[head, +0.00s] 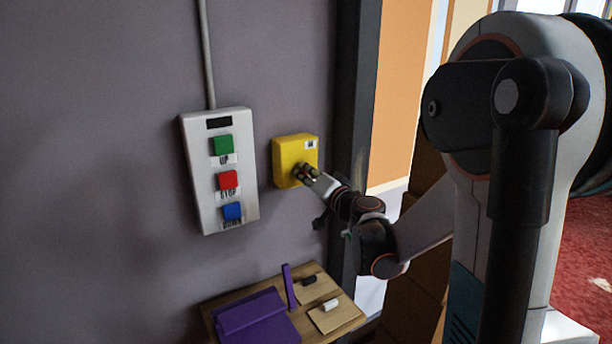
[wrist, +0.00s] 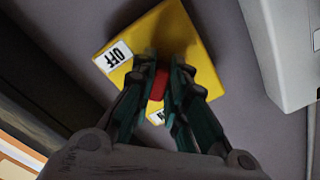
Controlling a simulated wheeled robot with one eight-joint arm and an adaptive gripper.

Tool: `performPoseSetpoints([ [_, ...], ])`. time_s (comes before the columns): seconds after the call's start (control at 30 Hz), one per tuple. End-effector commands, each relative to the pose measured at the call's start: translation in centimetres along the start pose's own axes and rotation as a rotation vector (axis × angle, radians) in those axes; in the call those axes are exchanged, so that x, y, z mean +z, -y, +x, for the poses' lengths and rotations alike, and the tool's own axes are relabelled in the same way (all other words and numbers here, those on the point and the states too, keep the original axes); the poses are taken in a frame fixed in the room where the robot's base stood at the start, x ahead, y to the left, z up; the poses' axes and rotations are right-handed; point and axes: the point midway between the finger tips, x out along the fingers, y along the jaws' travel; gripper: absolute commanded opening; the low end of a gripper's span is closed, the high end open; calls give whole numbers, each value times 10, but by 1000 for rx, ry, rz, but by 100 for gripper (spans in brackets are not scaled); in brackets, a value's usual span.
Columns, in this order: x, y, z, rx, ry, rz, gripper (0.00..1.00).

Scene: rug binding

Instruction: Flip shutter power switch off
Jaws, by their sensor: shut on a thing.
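The shutter power switch is a yellow box (head: 287,160) on the grey wall, right of the button panel. In the wrist view the yellow box (wrist: 186,42) fills the upper middle, with an "OFF" label (wrist: 113,56) at its left corner and a second, mostly hidden label (wrist: 156,115) low down. A red switch lever (wrist: 158,84) stands out from the box. My gripper (wrist: 158,75) is at the box with its fingers shut around the red lever. In the head view my gripper (head: 303,172) hides the lever.
A white control panel (head: 206,203) with green UP, red STOP and blue DOWN buttons hangs to the left. A wooden shelf (head: 341,318) below holds a purple object (head: 256,318) and small blocks. A dark door frame (head: 352,110) stands right of the box.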

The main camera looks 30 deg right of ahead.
Motion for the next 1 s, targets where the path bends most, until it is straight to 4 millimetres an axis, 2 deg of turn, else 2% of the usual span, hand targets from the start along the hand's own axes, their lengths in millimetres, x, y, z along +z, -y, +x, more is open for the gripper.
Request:
performPoseSetpoints([
  [0.63, 2, -1, -1, 0, 2, -50, 0],
  [0.67, 2, -1, -1, 1, 2, -50, 20],
  [0.7, 2, -1, -1, 0, 2, -49, 29],
  [0.73, 1, -1, -1, 0, 2, -49, 33],
  [1.0, 1, -1, 0, 0, 1, -47, 33],
])
